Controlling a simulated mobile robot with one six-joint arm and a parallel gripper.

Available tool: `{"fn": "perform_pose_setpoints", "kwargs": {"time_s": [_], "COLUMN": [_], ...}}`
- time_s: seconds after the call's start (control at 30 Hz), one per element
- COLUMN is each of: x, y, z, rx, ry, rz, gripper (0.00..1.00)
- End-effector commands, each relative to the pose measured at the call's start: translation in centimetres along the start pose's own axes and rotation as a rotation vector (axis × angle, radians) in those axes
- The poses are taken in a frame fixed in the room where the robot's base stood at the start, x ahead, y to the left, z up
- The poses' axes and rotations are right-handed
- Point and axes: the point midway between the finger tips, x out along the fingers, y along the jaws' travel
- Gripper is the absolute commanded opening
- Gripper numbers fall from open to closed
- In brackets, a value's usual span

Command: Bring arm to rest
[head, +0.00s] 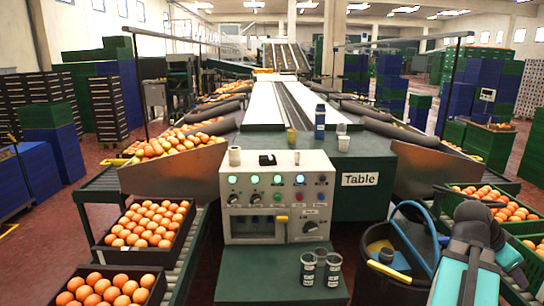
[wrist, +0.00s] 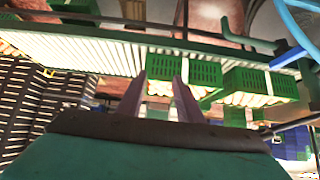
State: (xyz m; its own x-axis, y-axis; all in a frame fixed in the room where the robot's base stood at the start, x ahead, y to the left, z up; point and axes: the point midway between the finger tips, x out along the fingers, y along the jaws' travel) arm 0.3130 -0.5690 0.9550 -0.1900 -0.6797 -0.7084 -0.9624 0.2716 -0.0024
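My arm (head: 468,270), teal and dark grey, is folded at the lower right of the head view, beside a black bucket (head: 383,277). I cannot make out the gripper fingers in the head view. In the wrist view my gripper (wrist: 160,88) shows two fingers standing apart with nothing between them. Beyond the fingers, the wrist view shows green crates (wrist: 184,70) and a pale ribbed surface, seen at a tilt.
The bucket holds a blue hoop and yellow items, close to my arm. A control panel (head: 279,192) stands in the centre, with two glass jars (head: 320,268) in front. Crates of oranges (head: 150,224) line the left; more orange crates (head: 497,203) stand at right, behind my arm.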

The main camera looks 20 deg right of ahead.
Motion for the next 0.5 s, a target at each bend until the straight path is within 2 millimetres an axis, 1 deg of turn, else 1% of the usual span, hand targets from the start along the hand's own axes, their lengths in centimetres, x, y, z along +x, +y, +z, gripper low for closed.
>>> {"fn": "perform_pose_setpoints", "kwargs": {"time_s": [0.13,0.27,0.37,0.5], "x": [-0.5,-0.8,-0.9,-0.9], "y": [-0.7,-1.6,-2.4,-3.8], "z": [0.4,1.3,2.2,4.2], "rx": [-0.011,-0.029,-0.048,-0.083], "ry": [0.0,-0.005,-0.011,-0.024], "rz": [-0.011,-0.02,-0.026,-0.033], "gripper": [0.33,0.33,0.33,0.33]}}
